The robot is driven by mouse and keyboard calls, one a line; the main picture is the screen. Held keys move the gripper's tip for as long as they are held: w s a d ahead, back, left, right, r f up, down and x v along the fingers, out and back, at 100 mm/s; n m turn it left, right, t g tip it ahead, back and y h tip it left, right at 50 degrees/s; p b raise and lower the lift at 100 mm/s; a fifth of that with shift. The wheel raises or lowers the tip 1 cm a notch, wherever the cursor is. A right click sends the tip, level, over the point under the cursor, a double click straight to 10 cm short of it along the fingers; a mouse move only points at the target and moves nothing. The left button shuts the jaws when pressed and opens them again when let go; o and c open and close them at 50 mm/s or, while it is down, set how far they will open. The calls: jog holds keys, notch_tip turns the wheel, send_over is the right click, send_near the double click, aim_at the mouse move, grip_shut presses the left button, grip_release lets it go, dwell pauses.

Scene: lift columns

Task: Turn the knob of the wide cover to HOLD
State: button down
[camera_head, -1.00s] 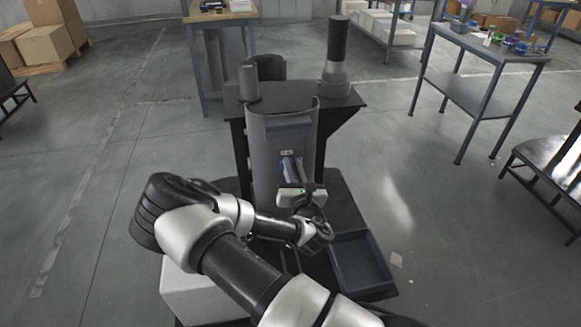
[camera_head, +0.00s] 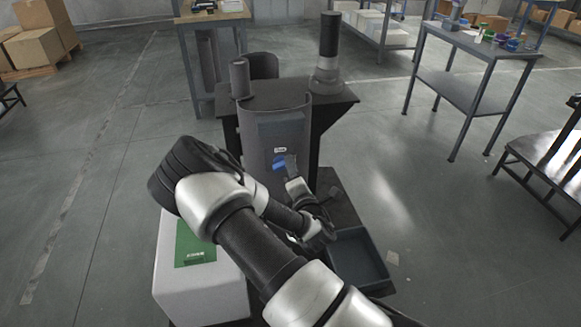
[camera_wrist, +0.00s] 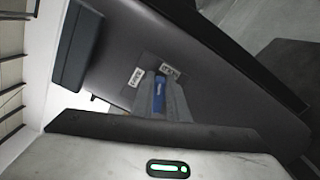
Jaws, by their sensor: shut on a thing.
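The wide cover (camera_head: 262,140) is a curved grey panel on the front of the lift column. Its blue knob (camera_head: 279,162) sits below a small white label (camera_head: 280,149). My gripper (camera_head: 290,164) reaches it from the lower right. In the wrist view the blue knob (camera_wrist: 159,95) lies between the two grey fingers of my gripper (camera_wrist: 160,98), which are shut on it. Two white labels, one at left (camera_wrist: 135,77) and one at right (camera_wrist: 170,70), stand beyond the knob. Their words are too small to read surely. The knob's far end lies nearer the right label.
A dark open tray (camera_head: 358,262) lies right of my arm. A white box (camera_head: 200,285) with a green card (camera_head: 195,243) stands at lower left. Two posts, a short one (camera_head: 240,78) and a tall one (camera_head: 329,50), rise from the column top.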

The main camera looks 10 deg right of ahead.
jog(key=shift+d+f+m+b, duration=0.1)
jog(key=shift+f+m+b, duration=0.2)
jog(key=shift+m, duration=0.85)
jog(key=shift+f+m+b, duration=0.2)
jog(key=shift+m+b, duration=0.1)
jog(key=shift+m, duration=0.85)
jog(key=c, duration=1.7)
grip_release()
jog(key=shift+s+p, duration=0.75)
jog(key=shift+s, duration=7.95)
